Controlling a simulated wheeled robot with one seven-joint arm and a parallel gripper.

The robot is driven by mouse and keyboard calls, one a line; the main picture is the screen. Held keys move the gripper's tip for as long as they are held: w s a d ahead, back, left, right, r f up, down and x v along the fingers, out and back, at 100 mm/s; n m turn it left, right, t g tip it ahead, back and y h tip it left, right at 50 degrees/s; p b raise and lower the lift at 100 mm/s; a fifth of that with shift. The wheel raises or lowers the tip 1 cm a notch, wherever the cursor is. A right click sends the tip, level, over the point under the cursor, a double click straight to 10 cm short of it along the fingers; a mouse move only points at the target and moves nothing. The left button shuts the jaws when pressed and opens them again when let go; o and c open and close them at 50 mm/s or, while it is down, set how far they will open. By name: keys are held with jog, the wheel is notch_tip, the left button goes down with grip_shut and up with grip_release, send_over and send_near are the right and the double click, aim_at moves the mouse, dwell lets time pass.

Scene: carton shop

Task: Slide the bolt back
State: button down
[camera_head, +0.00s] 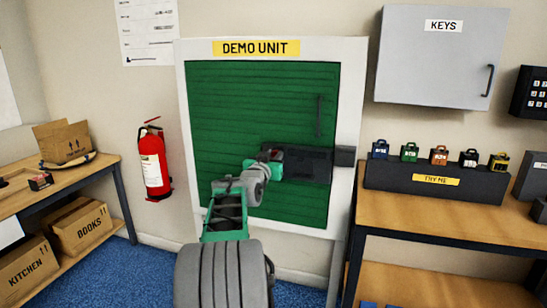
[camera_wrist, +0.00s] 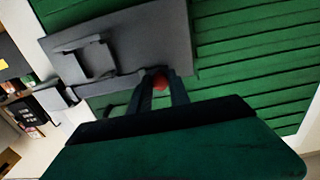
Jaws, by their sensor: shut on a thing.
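The demo unit's green slatted door (camera_head: 225,100) is closed in its white frame. A dark bolt plate (camera_head: 308,165) is mounted across it, with a dark keeper block (camera_head: 344,156) on the frame to its right. In the wrist view the plate (camera_wrist: 130,40) carries a raised dark bracket (camera_wrist: 88,56), and the keeper (camera_wrist: 54,97) is at the left. My gripper (camera_head: 276,157) is at the plate's left end. In the wrist view its fingers (camera_wrist: 160,88) are shut on a small red knob (camera_wrist: 160,82). I cannot tell whether the bolt's bar reaches into the keeper.
A dark upright handle (camera_head: 319,115) is on the door above the plate. A wooden bench (camera_head: 450,212) with a padlock rack (camera_head: 405,181) stands at right, below a grey key cabinet (camera_head: 430,65). A fire extinguisher (camera_head: 154,165) hangs at left, beside a bench with cartons (camera_head: 80,226).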

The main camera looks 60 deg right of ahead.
jog(key=shift+w, duration=0.1)
jog(key=w, duration=0.2)
jog(key=w+b, duration=0.1)
jog(key=w, duration=0.1)
jog(key=shift+w+a, duration=0.1)
jog(key=shift+a, duration=0.25)
jog(key=c, duration=1.2)
grip_release()
jog(key=shift+w, duration=0.1)
jog(key=shift+c, duration=0.2)
jog(key=shift+a, duration=0.3)
jog(key=s+a+b, duration=0.1)
jog(key=a, duration=0.6)
jog(key=shift+s, duration=0.2)
